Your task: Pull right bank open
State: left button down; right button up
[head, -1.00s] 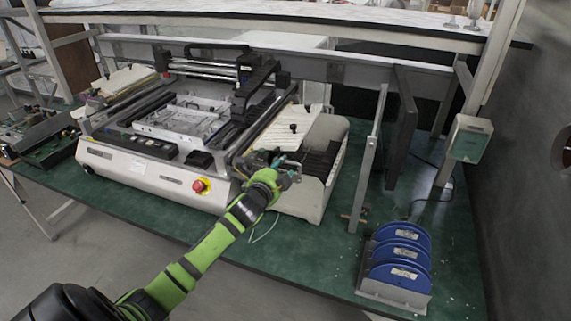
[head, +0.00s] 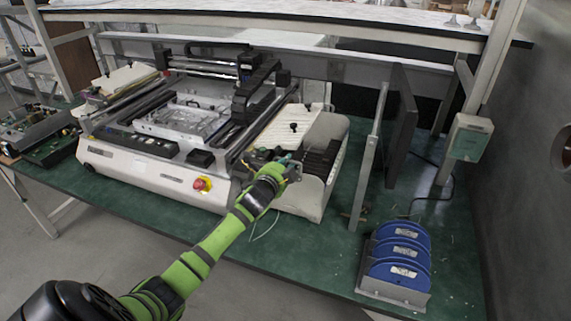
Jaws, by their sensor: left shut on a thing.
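The machine (head: 150,170) stands on the green bench. Its right bank (head: 305,205) is a pale side unit with dark slots (head: 318,163) and a cream plate (head: 290,127) with small black knobs. My left gripper (head: 287,167) is at the front of this bank, at the end of my green arm. It appears shut on a small part there, with a teal bit showing at its fingertips. The arm and gripper hide most of the held part. My right gripper is not in view.
A rack of blue discs (head: 398,262) stands at the bench's front right. A red stop button (head: 202,184) sits on the machine's front. A metal post (head: 370,155) and dark panel (head: 401,120) rise right of the bank. Bare bench lies between bank and rack.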

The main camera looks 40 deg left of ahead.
pick_arm(q)
jog(key=w+d, duration=0.1)
jog(key=d, duration=0.5)
jog(key=shift+w, duration=0.25)
jog(key=c, duration=1.2)
grip_release()
jog(key=shift+a, duration=0.1)
jog(key=shift+s, duration=0.1)
jog(key=v, duration=1.2)
jog(key=shift+r, duration=0.15)
